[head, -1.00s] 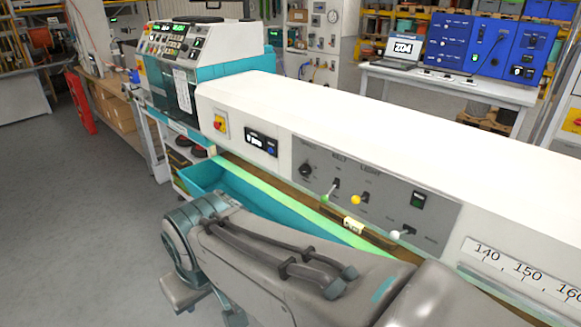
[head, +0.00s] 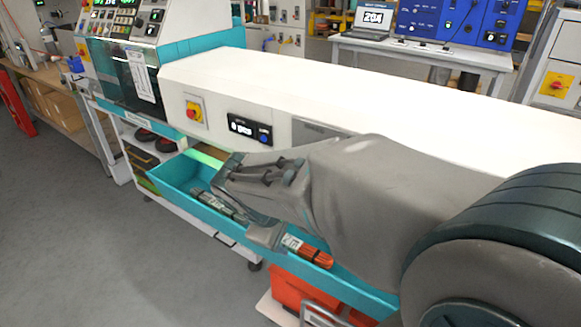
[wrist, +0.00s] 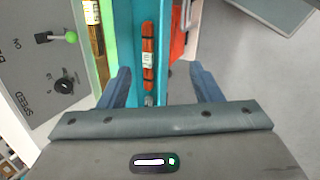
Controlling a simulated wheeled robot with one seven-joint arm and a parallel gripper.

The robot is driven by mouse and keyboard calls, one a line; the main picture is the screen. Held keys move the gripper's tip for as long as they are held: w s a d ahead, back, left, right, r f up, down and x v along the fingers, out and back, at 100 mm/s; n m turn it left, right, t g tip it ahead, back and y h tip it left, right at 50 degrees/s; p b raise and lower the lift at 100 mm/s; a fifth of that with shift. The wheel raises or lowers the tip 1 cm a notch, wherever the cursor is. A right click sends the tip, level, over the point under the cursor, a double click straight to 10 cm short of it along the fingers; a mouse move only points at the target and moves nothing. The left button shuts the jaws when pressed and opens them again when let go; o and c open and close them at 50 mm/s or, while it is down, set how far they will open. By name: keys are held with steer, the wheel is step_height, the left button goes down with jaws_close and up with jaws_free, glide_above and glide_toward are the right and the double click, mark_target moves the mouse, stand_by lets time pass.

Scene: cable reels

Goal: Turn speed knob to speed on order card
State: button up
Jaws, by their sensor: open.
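The speed knob (wrist: 64,86) is a small dark knob on the grey control panel (wrist: 36,62), at the left of the wrist view, with the word SPEED beside it. Its setting is too small to read. My arm hides the knob in the head view. My gripper (wrist: 158,82) is open and empty, to the right of the knob in the wrist view, over the teal trough. A white sheet (head: 141,76) hangs on the machine at the upper left of the head view; its text is unreadable, and I cannot tell whether it is the order card.
The teal trough (head: 176,184) runs along the machine front and holds an orange-wrapped item (wrist: 148,55). A green-tipped lever (wrist: 70,37) sits near the knob. A red-yellow switch (head: 194,110) and a small display (head: 250,131) are on the white housing. Grey floor is clear at left.

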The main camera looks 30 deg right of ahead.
steer(key=w+d+f+n+h+b, duration=0.6)
steer(key=w+d+n+h, duration=0.15)
steer(key=d, duration=0.25)
steer(key=w+d+f+n+t+h+b, duration=0.1)
steer(key=w+n+t+h+b, duration=0.4)
steer(key=w+n, duration=0.6)
steer(key=w+d+t+y, duration=0.1)
steer(key=w+d, duration=0.5)
steer(key=d, duration=0.6)
steer(key=shift+d, duration=0.25)
steer(key=shift+f, duration=0.1)
steer(key=c, duration=1)
